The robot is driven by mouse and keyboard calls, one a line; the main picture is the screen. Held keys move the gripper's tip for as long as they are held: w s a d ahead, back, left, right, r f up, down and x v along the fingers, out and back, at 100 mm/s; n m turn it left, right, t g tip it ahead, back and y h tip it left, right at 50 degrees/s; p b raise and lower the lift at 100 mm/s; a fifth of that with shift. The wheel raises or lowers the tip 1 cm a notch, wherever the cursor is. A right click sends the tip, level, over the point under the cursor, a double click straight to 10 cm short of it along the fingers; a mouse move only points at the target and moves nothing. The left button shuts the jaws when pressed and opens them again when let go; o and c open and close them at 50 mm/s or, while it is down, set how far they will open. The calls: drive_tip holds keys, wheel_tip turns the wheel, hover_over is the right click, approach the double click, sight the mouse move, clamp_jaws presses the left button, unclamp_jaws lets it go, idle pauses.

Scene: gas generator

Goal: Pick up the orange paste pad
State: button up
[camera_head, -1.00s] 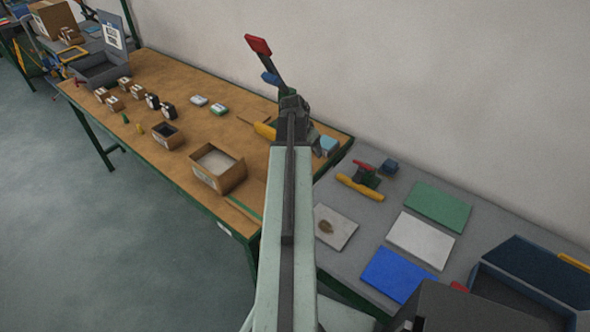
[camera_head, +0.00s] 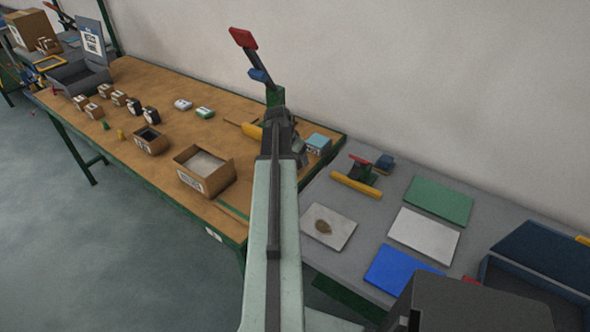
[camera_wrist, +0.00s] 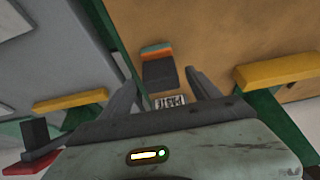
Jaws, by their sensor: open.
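In the wrist view, a dark grey block (camera_wrist: 160,75) with an orange band (camera_wrist: 157,47) and a teal band at its far end lies on the brown worktop. The orange band looks like the orange paste pad. A label reading PASTE (camera_wrist: 168,101) shows at the block's near side. My gripper (camera_wrist: 160,80) is open, with one finger on each side of the block. I cannot tell whether the fingers touch it. In the head view my arm hides most of this spot; a light blue block (camera_head: 318,142) shows just right of it.
A clamp with a red-tipped lever (camera_head: 243,38) and yellow bar (camera_head: 252,131) stands close by my gripper. A second red-and-yellow tool (camera_head: 356,184) is on the grey table (camera_head: 330,265), with green, white and blue plates. Open cartons (camera_head: 205,172) stand left on the brown worktop.

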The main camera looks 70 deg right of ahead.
sight(297, 161)
drive_tip(key=b+x, duration=0.1)
drive_tip(key=x, duration=0.1)
drive_tip(key=b+x, duration=0.1)
drive_tip(key=x, duration=0.1)
drive_tip(key=shift+w+d+b, duration=0.1)
drive_tip(key=shift+w+b, duration=0.05)
drive_tip(key=shift+b, duration=0.15)
drive_tip(key=shift+r, duration=0.1)
clamp_jaws()
drive_tip(key=shift+r+p, duration=0.65)
drive_tip(key=shift+p, duration=0.15)
wheel_tip(297, 161, up, 3)
drive_tip(key=p, duration=0.3)
drive_tip(key=shift+r, duration=0.1)
drive_tip(key=w+a, duration=0.2)
drive_tip(key=a, duration=0.2)
drive_tip(key=w+a, duration=0.3)
drive_tip(key=a, duration=0.2)
drive_tip(key=w+a, duration=0.3)
drive_tip(key=a, duration=0.1)
drive_tip(key=shift+w+a+r+p, duration=0.25)
drive_tip(key=shift+a+p, duration=0.1)
